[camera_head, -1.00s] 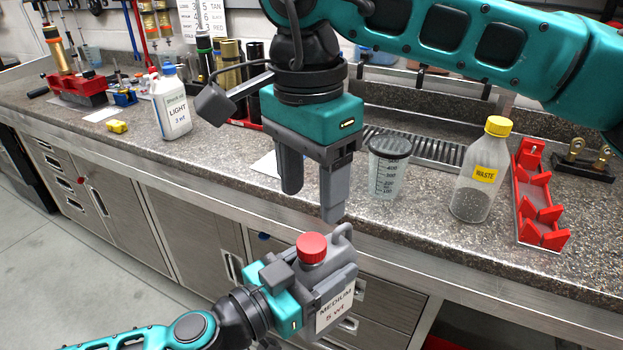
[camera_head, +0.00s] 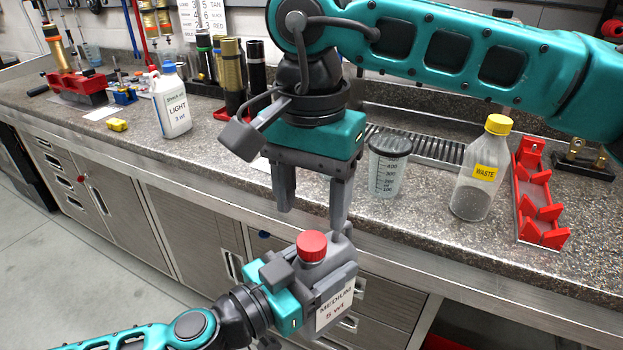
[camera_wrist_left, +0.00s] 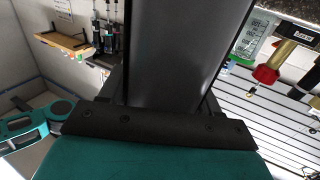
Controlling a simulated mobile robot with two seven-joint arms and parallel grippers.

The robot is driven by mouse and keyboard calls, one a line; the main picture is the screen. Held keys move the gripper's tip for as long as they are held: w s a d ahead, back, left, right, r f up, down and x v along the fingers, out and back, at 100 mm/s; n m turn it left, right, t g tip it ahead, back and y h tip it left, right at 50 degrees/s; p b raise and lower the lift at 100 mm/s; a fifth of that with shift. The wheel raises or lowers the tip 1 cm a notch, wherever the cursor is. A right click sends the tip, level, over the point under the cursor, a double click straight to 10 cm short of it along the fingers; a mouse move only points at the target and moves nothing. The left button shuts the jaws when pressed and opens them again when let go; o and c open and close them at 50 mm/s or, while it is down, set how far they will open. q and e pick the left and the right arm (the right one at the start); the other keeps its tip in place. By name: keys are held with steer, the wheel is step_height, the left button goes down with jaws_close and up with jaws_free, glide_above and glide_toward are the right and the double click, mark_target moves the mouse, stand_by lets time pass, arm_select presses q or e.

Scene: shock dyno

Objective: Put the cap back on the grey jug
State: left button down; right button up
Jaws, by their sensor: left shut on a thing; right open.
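The grey jug (camera_head: 338,278), labelled "MEDIUM 5 wt", is held in front of the bench by my left gripper (camera_head: 312,290), which is shut on it. The red cap (camera_head: 312,246) sits at the top of the jug's neck; I cannot tell how tightly it is seated. In the left wrist view the jug's dark body (camera_wrist_left: 180,50) fills the space between the fingers. My right gripper (camera_head: 312,215) is above the jug, open and empty, with its fingers pointing down. Its fingertips are a little above and behind the cap, and one overlaps the jug's handle in the picture.
On the bench stand a white "LIGHT" jug (camera_head: 172,108), a clear measuring cup (camera_head: 386,172), a "WASTE" bottle (camera_head: 478,178) with a yellow cap, and a red rack (camera_head: 538,200). The bench's front edge (camera_head: 420,262) runs behind the grey jug.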

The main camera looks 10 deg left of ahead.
mark_target(311, 242)
steer(key=shift+f, duration=2.8)
steer(key=c, duration=1.1)
steer(key=m, duration=1.2)
steer(key=shift+m, duration=0.4)
steer(key=m, duration=0.5)
steer(key=o, duration=1.3)
steer(key=shift+s, duration=0.1)
steer(key=shift+c, duration=0.2)
